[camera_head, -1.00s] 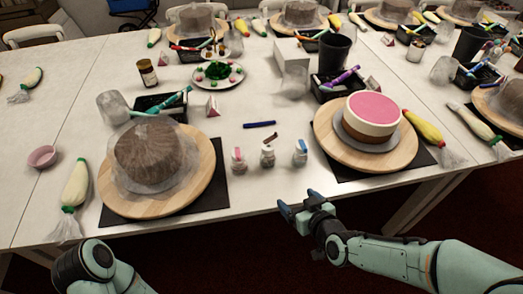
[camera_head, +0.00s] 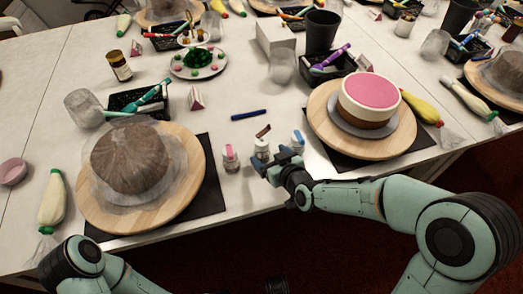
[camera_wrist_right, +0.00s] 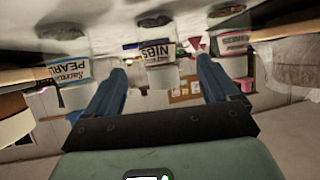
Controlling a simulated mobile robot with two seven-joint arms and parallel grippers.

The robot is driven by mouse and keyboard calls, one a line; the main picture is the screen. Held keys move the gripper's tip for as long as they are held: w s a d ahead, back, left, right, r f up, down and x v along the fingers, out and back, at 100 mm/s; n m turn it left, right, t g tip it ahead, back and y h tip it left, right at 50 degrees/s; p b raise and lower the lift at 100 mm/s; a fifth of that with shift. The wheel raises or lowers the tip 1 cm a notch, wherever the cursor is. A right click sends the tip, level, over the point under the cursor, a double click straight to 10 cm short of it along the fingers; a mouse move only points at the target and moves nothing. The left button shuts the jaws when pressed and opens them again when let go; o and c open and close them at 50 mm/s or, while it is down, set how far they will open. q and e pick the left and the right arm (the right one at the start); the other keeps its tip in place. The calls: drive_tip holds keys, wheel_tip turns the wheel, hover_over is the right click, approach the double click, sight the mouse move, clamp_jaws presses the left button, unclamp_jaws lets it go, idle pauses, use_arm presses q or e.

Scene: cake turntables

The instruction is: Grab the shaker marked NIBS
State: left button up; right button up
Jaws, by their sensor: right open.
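The NIBS shaker (camera_head: 262,150) is the middle one of three small shakers near the table's front edge. Its label reads NIBS in the right wrist view (camera_wrist_right: 157,52), where things appear upside down. My right gripper (camera_head: 271,163) is open and empty just in front of it. In the right wrist view, the blue fingers (camera_wrist_right: 160,72) point at the shaker with one on each side of its outline. I cannot tell whether the tips reach around it. My left arm shows at the lower left, but its gripper is out of view.
A pink-labelled shaker (camera_head: 230,158) and the blue-labelled PEARL shaker (camera_head: 297,142) stand close on either side. A turntable (camera_head: 195,195) with a wrapped cake is to the left, another (camera_head: 322,125) with a pink-topped cake to the right. A blue pen (camera_head: 248,115) lies behind.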

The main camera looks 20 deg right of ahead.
sight(266, 153)
drive_tip(key=x, duration=0.5)
drive_tip(key=shift+f+b, duration=0.2)
drive_tip(key=shift+b, duration=0.15)
drive_tip(key=c, duration=1.2)
drive_tip(key=shift+c, duration=0.4)
drive_tip(key=shift+r, duration=0.15)
